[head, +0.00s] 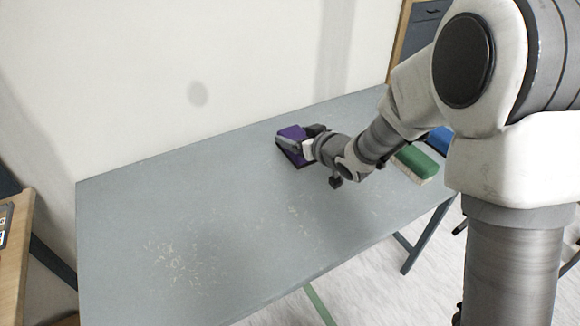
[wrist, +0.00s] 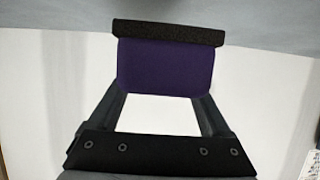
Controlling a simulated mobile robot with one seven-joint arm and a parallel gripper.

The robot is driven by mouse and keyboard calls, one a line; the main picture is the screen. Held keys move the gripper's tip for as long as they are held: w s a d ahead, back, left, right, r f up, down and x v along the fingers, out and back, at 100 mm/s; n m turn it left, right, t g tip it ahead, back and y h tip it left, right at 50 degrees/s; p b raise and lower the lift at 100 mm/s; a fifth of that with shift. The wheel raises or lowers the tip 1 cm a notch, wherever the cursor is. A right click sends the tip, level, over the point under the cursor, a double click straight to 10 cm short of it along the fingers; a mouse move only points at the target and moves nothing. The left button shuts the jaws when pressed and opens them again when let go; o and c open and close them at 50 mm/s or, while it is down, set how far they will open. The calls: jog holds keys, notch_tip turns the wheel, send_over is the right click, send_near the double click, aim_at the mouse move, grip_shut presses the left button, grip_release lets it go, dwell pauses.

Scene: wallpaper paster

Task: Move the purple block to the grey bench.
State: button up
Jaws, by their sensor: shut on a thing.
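The purple block (head: 292,133) is at the back middle of the grey bench (head: 190,225) in the head view, with a dark layer along one side. My gripper (head: 301,146) is shut on it, reaching in from the right. In the wrist view the purple block (wrist: 165,68) sits between the fingers of my gripper (wrist: 164,90), its dark strip at the far end close to the grey surface. I cannot tell whether the block touches the bench top. My gripper hides part of the block in the head view.
A green block (head: 415,160) with a pale underside and a blue block (head: 440,139) are at the bench's right end, partly behind my arm. A pale wall (head: 190,80) runs behind the bench. A wooden table (head: 14,240) stands at the left. The bench's left and front are clear.

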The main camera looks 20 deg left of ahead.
jog(key=shift+s+a+f, duration=0.25)
jog(key=shift+s+f, duration=0.2)
jog(key=shift+s, duration=0.2)
jog(key=shift+s+a+f, duration=0.2)
jog(key=shift+s+f, duration=0.2)
jog(key=shift+s, duration=0.2)
jog(key=shift+f+b, duration=1)
jog(key=shift+f, duration=0.9)
jog(key=shift+f, duration=0.15)
jog(key=o, duration=1.3)
